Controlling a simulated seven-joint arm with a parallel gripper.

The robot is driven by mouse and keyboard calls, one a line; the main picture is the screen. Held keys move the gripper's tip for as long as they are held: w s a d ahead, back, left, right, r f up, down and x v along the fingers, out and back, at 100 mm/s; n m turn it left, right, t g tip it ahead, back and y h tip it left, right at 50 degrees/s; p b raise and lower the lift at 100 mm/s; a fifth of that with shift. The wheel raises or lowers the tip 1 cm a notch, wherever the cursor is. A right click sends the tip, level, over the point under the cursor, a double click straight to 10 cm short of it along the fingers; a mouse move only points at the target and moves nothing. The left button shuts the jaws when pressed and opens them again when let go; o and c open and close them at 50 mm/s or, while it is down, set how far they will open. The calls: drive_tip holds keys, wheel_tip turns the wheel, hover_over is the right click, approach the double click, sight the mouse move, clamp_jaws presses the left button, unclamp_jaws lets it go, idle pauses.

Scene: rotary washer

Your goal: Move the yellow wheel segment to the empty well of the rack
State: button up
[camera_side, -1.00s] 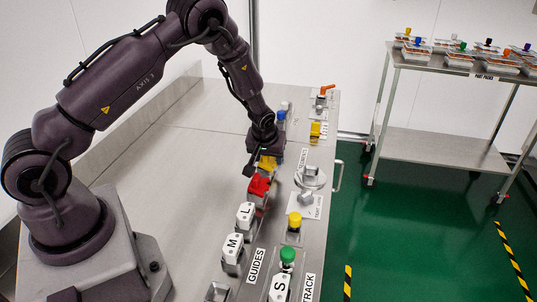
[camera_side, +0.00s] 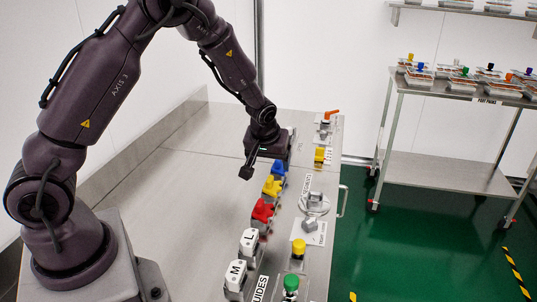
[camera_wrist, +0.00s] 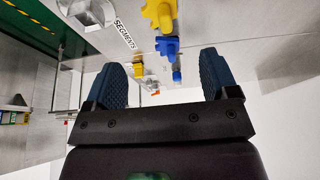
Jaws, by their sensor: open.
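The yellow wheel segment (camera_side: 271,187) stands in the row marked SEGMENTS, between the red segment (camera_side: 263,210) and the blue segment (camera_side: 279,168). My gripper (camera_side: 264,167) is open and empty, raised above the bench beyond the yellow segment, near the blue one. In the wrist view my gripper's fingers (camera_wrist: 160,82) are wide apart with nothing held. The yellow segment (camera_wrist: 158,14) shows at the top edge there, with the blue segment (camera_wrist: 166,46) below it. An empty well of the rack cannot be made out.
White blocks marked L (camera_side: 249,242) and M (camera_side: 235,276) stand nearer the front. A grey round fixture (camera_side: 314,203), a yellow knob (camera_side: 299,249) and a green knob (camera_side: 291,284) line the right side. The left part of the bench (camera_side: 190,190) is clear.

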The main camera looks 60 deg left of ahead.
drive_tip(key=s+d+r+m+h, duration=0.1)
drive_tip(key=s+d+r, duration=0.2)
drive_tip(key=r, duration=0.3)
drive_tip(key=s+d+r+m+t+h, duration=0.1)
drive_tip(key=s+d+r+m, duration=0.1)
drive_tip(key=s+r, duration=0.25)
drive_tip(key=s+d+r+m, duration=0.1)
drive_tip(key=s+d+r, duration=0.2)
drive_tip(key=r, duration=0.4)
drive_tip(key=s+d+r+m, duration=0.2)
drive_tip(key=s, duration=0.4)
drive_tip(key=s+d+r+m+t+h, duration=0.1)
drive_tip(key=s+d+r+m, duration=0.1)
drive_tip(key=s, duration=0.5)
drive_tip(key=shift+d+r+m, duration=0.2)
drive_tip(key=shift+r+m, duration=0.1)
drive_tip(key=shift+m, duration=0.2)
